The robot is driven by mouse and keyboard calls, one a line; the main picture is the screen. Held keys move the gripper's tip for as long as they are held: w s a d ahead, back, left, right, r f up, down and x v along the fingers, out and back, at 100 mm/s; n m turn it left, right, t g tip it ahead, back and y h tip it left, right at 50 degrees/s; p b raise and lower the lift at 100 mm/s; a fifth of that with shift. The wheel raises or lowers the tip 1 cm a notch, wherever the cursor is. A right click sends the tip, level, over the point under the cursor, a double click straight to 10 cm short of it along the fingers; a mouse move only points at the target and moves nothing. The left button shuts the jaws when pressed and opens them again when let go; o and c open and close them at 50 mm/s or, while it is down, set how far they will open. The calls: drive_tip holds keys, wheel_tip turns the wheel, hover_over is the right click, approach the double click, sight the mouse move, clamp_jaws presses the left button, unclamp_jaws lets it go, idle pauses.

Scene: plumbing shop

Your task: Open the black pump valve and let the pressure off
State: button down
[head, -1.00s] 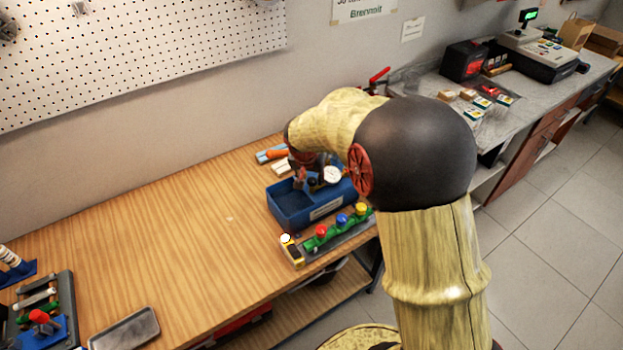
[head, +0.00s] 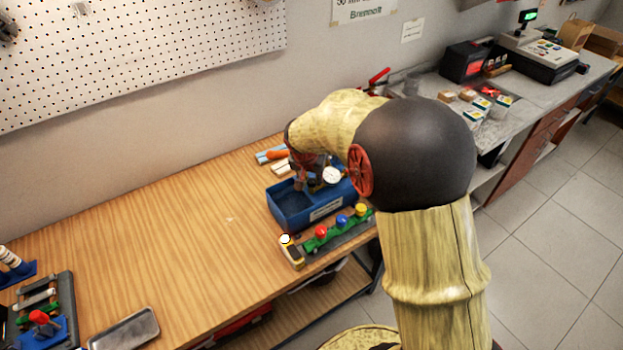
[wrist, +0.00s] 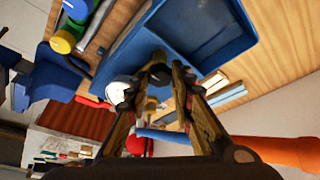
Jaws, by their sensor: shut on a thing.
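The test pump has a blue open tank (head: 290,221) on the wooden bench, with a white round gauge (head: 332,175) at its right end. In the wrist view the tank (wrist: 205,35) fills the top and the gauge (wrist: 117,90) sits left of my fingers. My gripper (head: 302,182) reaches down over the pump. In the wrist view my gripper's fingers (wrist: 163,74) close together on a small dark part beside the tank, which looks like the black valve. The fingers hide most of it, so its turn cannot be read. The gauge's needle is too small to read.
A green rack with red, blue and yellow knobs (head: 341,221) and a yellow device (head: 291,252) stand in front of the tank. An orange tool (head: 274,154) lies behind it. A metal tray (head: 125,329) is at the front left. The bench's middle is clear.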

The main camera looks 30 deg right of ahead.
drive_tip(key=shift+p, duration=0.3)
drive_tip(key=n+p, duration=0.1)
drive_tip(key=n+y+p, duration=0.1)
drive_tip(key=n+p, duration=0.1)
drive_tip(key=shift+s+d+r+t, duration=0.1)
drive_tip(key=shift+d+r+t, duration=0.05)
drive_tip(key=shift+t, duration=0.25)
drive_tip(key=n+y, duration=0.1)
drive_tip(key=n, duration=0.2)
drive_tip(key=shift+d+f, duration=0.1)
drive_tip(key=shift+f, duration=0.1)
drive_tip(key=n+b, duration=0.1)
drive_tip(key=b, duration=0.1)
drive_tip(key=n+y+b, duration=0.1)
drive_tip(key=n+b, duration=0.1)
drive_tip(key=n+y+b, duration=0.1)
drive_tip(key=n+b, duration=0.1)
drive_tip(key=shift+d+f+b, duration=0.15)
drive_tip(key=shift+f+b, duration=0.15)
drive_tip(key=shift+b, duration=0.1)
drive_tip(key=n+b, duration=0.1)
drive_tip(key=n+y+b, duration=0.1)
drive_tip(key=n, duration=0.1)
drive_tip(key=n+b, duration=0.1)
drive_tip(key=b, duration=0.1)
drive_tip(key=shift+d+r+n+y, duration=0.1)
drive_tip(key=shift+r+n+y, duration=0.2)
drive_tip(key=c, duration=1.8)
unclamp_jaws()
